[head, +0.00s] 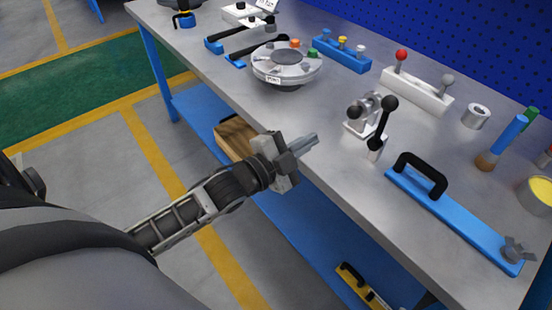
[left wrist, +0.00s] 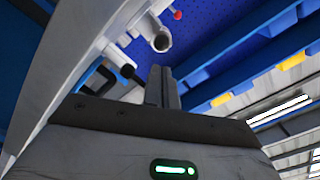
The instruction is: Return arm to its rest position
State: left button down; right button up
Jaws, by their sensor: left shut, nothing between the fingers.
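My left gripper (head: 304,144) is shut and empty. In the head view it is over the front edge of the grey workbench (head: 235,65), pointing right, with my left arm coming in from the lower left. In the left wrist view the shut fingers (left wrist: 162,88) point up the picture, with the bench edge to their left. The round flanged shell (head: 286,67) stands on the bench beyond the gripper and apart from it. My right gripper does not show.
A clamp with a black-knobbed lever (head: 380,125) stands on the bench right of the gripper. A blue bar with a black handle (head: 450,212) lies further right. A cardboard-coloured box (head: 234,136) sits on the blue lower shelf (head: 290,222). Open floor (head: 90,150) lies left of the bench.

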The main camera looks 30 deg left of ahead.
pick_arm(q)
jog(key=v, duration=0.8)
jog(key=shift+s, duration=0.3)
jog(key=s+d+f+n+g+y, duration=0.1)
jog(key=s+d+f+n+g, duration=0.2)
jog(key=f+n, duration=0.3)
jog(key=s+d+f+n+g+y, duration=0.2)
jog(key=s+d+f+n+g, duration=0.1)
jog(key=f, duration=0.6)
jog(key=s+d+n, duration=0.1)
jog(key=s+n, duration=0.1)
jog(key=n, duration=0.1)
jog(key=shift+d+g, duration=0.15)
jog(key=shift+g, duration=0.15)
